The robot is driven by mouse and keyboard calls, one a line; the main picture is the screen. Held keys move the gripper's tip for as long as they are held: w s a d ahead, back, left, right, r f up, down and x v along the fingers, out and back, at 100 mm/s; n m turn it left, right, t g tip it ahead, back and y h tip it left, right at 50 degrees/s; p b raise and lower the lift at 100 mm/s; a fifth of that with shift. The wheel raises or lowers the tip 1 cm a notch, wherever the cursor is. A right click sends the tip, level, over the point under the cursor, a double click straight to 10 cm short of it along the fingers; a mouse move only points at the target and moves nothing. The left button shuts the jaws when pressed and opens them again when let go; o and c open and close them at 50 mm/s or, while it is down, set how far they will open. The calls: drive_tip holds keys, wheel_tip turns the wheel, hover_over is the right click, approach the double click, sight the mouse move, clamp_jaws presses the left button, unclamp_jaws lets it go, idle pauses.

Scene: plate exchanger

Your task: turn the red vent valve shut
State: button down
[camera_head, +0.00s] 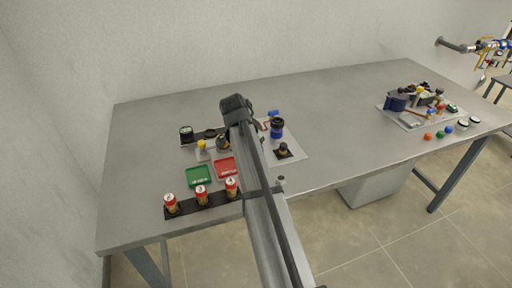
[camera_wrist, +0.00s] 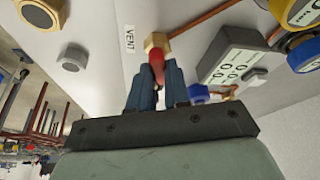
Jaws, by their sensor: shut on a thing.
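In the wrist view, the red vent valve handle (camera_wrist: 157,67) sits between the two dark blue fingers of my gripper (camera_wrist: 157,80). The gripper is shut on the handle, and the fingers hide part of it. The handle joins a brass valve body (camera_wrist: 155,43), which has a copper pipe running up to the right. A white label reading VENT (camera_wrist: 130,39) is just left of the body. In the head view, my arm reaches over the left part of the table; the red handle cannot be made out there.
In the wrist view, a grey box with digits (camera_wrist: 236,58), a blue fitting (camera_wrist: 198,92) and a yellow-rimmed gauge (camera_wrist: 293,12) lie close on the right. In the head view, a green tray (camera_head: 199,177) and red-topped cans (camera_head: 202,193) stand left of my arm. The table's middle (camera_head: 335,115) is clear.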

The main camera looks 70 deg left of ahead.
drive_tip(key=shift+a+m+h, duration=0.15)
drive_tip(key=shift+m+h, duration=0.55)
drive_tip(key=shift+m, duration=1.2)
drive_tip(key=c, duration=1.1)
unclamp_jaws()
drive_tip(key=v, duration=1.3)
drive_tip(key=shift+s+r, duration=0.2)
drive_tip(key=shift+r, duration=0.1)
